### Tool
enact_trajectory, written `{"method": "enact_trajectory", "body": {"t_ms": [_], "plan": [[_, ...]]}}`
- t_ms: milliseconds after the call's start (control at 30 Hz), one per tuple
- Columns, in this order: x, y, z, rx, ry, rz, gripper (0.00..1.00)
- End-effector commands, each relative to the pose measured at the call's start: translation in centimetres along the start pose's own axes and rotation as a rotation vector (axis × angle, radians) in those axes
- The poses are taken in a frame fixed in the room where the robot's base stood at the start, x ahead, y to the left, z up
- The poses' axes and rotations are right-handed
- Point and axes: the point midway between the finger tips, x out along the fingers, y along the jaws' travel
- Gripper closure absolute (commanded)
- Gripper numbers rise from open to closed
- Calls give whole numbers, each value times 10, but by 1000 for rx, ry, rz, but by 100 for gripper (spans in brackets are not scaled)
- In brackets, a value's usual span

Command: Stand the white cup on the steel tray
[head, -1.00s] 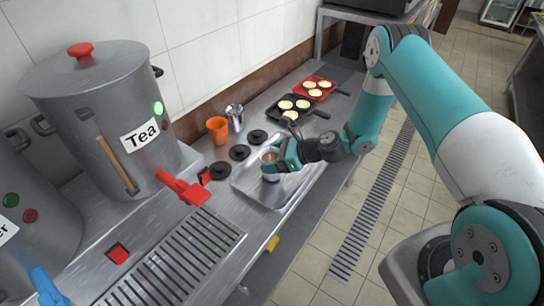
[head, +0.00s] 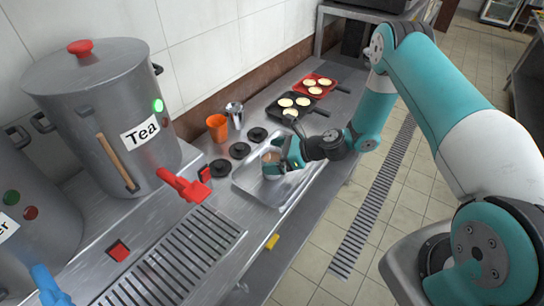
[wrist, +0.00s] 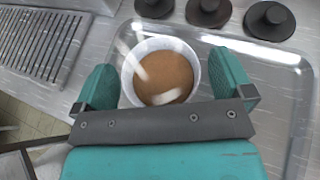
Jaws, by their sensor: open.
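The white cup (wrist: 127,72) holds a brown liquid and stands upright on the steel tray (wrist: 285,130), inside its rim. In the head view the tray (head: 258,190) lies on the counter and the cup (head: 270,172) is partly hidden by my gripper. My gripper (head: 280,163) is open around the cup. In the wrist view the two teal fingers of my gripper (wrist: 165,85) stand on either side of the cup, with a small gap at the right finger; contact at the left finger is hard to judge.
Black round lids (head: 239,151) lie behind the tray, near an orange cup (head: 217,127) and a metal cup (head: 234,115). The tea urn (head: 110,120) with its red tap (head: 185,186) stands left, above a drain grate (head: 180,262). Pans (head: 292,107) lie farther back.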

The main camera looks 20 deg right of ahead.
Motion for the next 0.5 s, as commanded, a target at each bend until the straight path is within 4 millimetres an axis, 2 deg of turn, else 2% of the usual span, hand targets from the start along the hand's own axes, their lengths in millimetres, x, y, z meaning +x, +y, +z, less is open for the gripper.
{"method": "enact_trajectory", "body": {"t_ms": [300,500], "plan": [[-69,-1,-3,3,-1,-6,1],[-100,-1,-2,1,-1,-4,1]]}}
